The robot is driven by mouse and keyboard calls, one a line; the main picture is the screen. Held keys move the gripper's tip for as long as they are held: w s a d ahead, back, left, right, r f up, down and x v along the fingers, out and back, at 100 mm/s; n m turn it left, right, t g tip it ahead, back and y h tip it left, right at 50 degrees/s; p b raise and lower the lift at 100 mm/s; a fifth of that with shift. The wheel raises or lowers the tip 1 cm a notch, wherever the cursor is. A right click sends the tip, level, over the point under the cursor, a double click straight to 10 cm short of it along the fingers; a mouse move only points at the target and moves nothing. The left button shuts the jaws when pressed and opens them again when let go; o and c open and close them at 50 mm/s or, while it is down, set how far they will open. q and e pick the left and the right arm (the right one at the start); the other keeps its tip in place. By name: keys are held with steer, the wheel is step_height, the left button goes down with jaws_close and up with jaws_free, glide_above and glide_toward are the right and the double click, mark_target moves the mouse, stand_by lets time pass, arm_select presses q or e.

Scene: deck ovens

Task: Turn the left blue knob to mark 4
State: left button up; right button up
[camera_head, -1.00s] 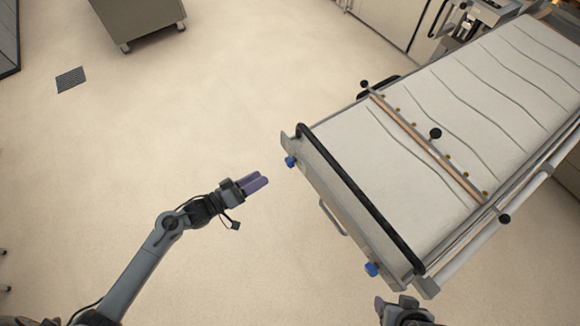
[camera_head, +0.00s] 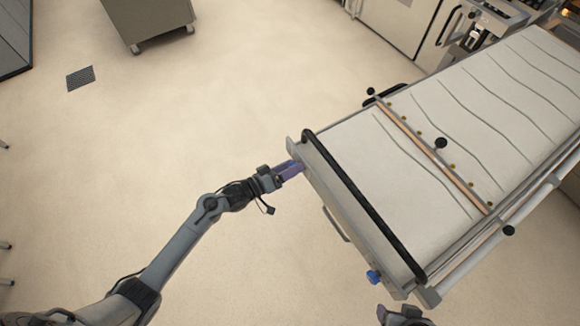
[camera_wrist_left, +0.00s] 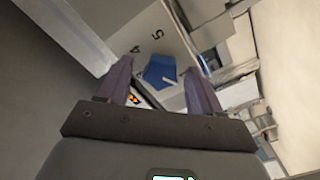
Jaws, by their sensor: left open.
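The left blue knob (camera_wrist_left: 158,70) shows in the left wrist view on a pale panel, with the printed marks 4 and 5 beside it. A small pale line shows near its lower right edge. My left gripper (camera_wrist_left: 160,65) is open, with its purple fingers on either side of the knob; I cannot tell whether they touch it. In the head view my left gripper (camera_head: 294,168) is at the far left end of the front panel and hides that knob. The other blue knob (camera_head: 373,277) is at the near end. My right gripper (camera_head: 383,312) is only partly in view at the bottom.
A long loader with a pale cloth top (camera_head: 400,165) fills the right side, with a black bar (camera_head: 360,200) along its front end. A handle (camera_head: 335,224) sits between the knobs. A grey cabinet (camera_head: 148,18) stands at the back.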

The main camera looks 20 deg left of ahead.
arm_select(q)
steer(key=c, duration=1.1)
steer(key=shift+o, duration=0.2)
